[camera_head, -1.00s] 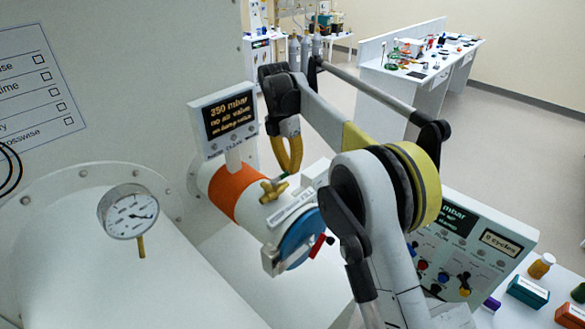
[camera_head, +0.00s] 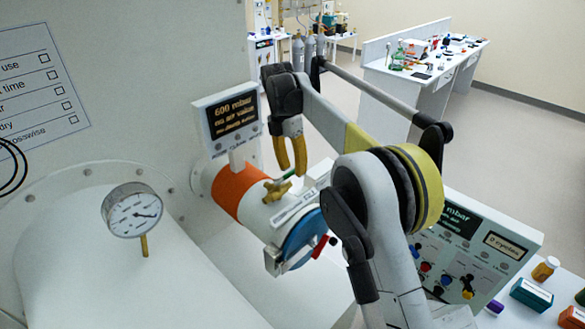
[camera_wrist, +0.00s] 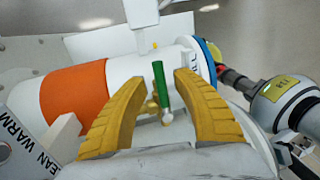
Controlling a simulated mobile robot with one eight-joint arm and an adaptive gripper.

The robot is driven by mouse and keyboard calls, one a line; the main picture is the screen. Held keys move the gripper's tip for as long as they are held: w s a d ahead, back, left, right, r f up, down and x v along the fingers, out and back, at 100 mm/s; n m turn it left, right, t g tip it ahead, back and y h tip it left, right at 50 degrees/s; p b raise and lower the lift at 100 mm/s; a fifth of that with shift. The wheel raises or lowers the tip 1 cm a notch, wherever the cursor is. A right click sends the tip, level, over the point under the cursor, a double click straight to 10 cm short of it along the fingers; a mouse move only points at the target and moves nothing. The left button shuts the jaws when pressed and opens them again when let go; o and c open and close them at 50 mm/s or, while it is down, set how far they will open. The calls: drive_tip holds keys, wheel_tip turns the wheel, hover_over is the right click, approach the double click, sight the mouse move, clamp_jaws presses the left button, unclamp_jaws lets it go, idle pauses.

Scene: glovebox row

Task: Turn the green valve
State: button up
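The green valve has a green lever handle (camera_wrist: 160,88) on a brass body. In the wrist view the lever stands upright in the picture, between my two yellow fingers. In the head view the brass valve body (camera_head: 276,190) sits on the white cylinder just beyond its orange band, with part of the green lever (camera_head: 288,174) showing. My gripper (camera_head: 292,172) is over the valve, with its fingers apart. It also shows open in the wrist view (camera_wrist: 163,80), with gaps visible between the lever and both fingers. Whether it touches the lever is unclear.
The white cylinder with its orange band (camera_head: 235,190) and blue end ring (camera_head: 303,238) juts from the wall. A gauge (camera_head: 133,211) is at left, a control panel (camera_head: 470,255) at right. Open floor lies beyond.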

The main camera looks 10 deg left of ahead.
wheel_tip(320, 180, up, 7)
drive_tip(key=a, duration=0.1)
drive_tip(key=shift+w+a, duration=0.15)
drive_tip(key=shift+w, duration=0.15)
drive_tip(key=shift+r, duration=0.1)
idle(0.4)
drive_tip(key=s+d+m+t+y+b, duration=0.2)
drive_tip(key=d+m+b, duration=0.7)
drive_tip(key=d, duration=0.3)
drive_tip(key=s+d+f+m+t+b, duration=0.2)
drive_tip(key=s+d+f+m+b, duration=0.2)
drive_tip(key=s+d+m+b, duration=0.6)
drive_tip(key=s+d+f+m+t+b, duration=0.2)
drive_tip(key=s+d+f+m, duration=0.3)
drive_tip(key=s+f, duration=0.4)
drive_tip(key=s+d+f+m+t+b, duration=0.2)
drive_tip(key=s+d+f+m+b, duration=0.3)
drive_tip(key=f, duration=1)
drive_tip(key=s+d+m, duration=0.1)
drive_tip(key=s+d, duration=0.2)
drive_tip(key=s, duration=0.1)
drive_tip(key=shift+s+d+f, duration=0.15)
drive_tip(key=shift+s+d, duration=0.15)
idle(1.5)
